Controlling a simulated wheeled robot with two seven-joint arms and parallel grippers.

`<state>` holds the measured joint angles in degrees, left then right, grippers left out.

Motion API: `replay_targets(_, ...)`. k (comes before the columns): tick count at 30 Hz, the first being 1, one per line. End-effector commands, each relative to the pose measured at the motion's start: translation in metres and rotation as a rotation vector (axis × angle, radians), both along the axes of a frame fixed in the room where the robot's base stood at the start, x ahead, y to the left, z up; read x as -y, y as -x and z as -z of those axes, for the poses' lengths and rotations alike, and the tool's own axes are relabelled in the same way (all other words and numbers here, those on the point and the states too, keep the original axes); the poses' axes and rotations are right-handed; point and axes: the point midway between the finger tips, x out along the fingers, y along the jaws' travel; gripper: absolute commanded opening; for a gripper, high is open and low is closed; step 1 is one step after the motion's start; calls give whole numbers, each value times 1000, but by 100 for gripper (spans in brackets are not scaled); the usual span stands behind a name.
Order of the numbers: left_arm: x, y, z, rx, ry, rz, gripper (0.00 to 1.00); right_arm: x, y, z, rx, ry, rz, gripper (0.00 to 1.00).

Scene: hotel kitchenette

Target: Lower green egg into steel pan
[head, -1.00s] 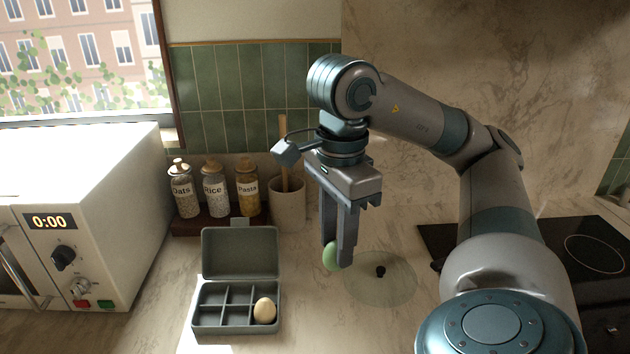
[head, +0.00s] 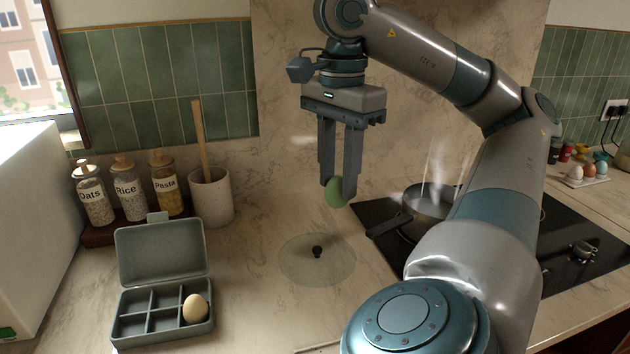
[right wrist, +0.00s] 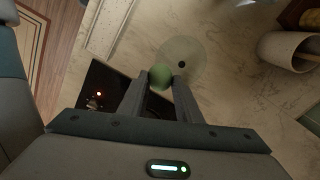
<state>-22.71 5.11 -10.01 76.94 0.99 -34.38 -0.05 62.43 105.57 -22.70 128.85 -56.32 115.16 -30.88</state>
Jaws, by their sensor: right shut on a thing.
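A green egg (head: 335,192) is held between the fingertips of my right gripper (head: 340,188), which is shut on it above the counter. The egg also shows in the right wrist view (right wrist: 160,76), between the fingers of the gripper (right wrist: 161,80). The steel pan (head: 432,203) sits on the black cooktop at the right, with its dark handle (head: 390,225) pointing left and steam rising. My arm partly hides the pan. The egg is left of the pan and higher than the counter. My left gripper is not in view.
A round glass lid (head: 300,270) with a dark knob lies on the counter. An open grey egg box (head: 140,338) with one beige egg (head: 195,308) is at the lower left. Jars and a utensil crock (head: 211,198) stand behind.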

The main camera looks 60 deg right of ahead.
Motion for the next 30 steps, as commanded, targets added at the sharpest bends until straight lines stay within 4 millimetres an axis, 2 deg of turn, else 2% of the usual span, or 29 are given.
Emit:
replay_targets(2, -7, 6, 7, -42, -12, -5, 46, 12, 8, 2, 1, 1, 8, 24)
replay_targets(6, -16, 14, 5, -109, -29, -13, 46, 31, 20, 2, 1, 2, 9, 24)
replay_targets(11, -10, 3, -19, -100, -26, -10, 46, 48, 29, -1, 0, 0, 6, 24)
replay_targets(18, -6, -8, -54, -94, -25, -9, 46, 81, 49, -1, 1, 0, 6, 24)
replay_targets(30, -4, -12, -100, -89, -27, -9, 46, 137, 83, 0, 1, -1, 5, 24)
